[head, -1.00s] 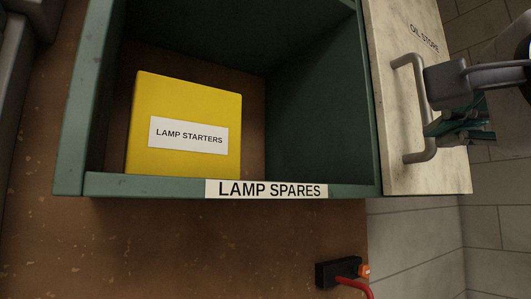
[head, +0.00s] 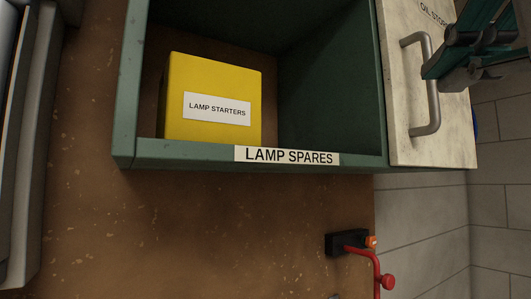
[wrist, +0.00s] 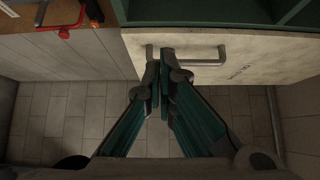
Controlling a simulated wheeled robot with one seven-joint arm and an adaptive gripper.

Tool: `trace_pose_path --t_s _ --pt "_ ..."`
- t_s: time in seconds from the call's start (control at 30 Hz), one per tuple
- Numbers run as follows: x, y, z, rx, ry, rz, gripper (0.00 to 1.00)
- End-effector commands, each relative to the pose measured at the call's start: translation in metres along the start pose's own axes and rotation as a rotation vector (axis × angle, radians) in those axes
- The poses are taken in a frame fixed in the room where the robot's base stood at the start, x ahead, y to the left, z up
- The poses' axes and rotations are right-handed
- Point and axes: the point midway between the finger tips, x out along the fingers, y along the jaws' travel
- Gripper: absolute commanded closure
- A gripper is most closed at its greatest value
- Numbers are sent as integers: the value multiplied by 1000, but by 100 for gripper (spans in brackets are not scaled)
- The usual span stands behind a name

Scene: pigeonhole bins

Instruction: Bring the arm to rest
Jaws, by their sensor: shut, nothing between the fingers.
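My gripper (head: 434,68) shows at the upper right of the head view, with teal fingers in front of the pale oil store door and overlapping its metal handle (head: 418,128). In the wrist view my gripper (wrist: 160,62) has its fingertips together with nothing held. The tips overlap the left part of the handle (wrist: 205,62) in that view. I cannot tell whether they touch it.
A green bin labelled LAMP SPARES (head: 185,154) holds a yellow LAMP STARTERS box (head: 213,82). A red clamp (head: 388,282) sits by the brown board's edge; it also shows in the wrist view (wrist: 62,22). Tiled floor (wrist: 80,115) lies below.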

Motion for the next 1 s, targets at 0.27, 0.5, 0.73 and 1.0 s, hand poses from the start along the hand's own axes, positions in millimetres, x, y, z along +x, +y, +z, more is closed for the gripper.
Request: trace_pose_path --t_s 0.27,0.5,0.73,1.0 --pt "27 53 -11 -180 -73 176 100" --pt "56 210 -20 -763 -440 570 100" --pt "25 331 -20 -1310 -922 758 100" --pt "6 368 -26 -1515 -1128 783 100"
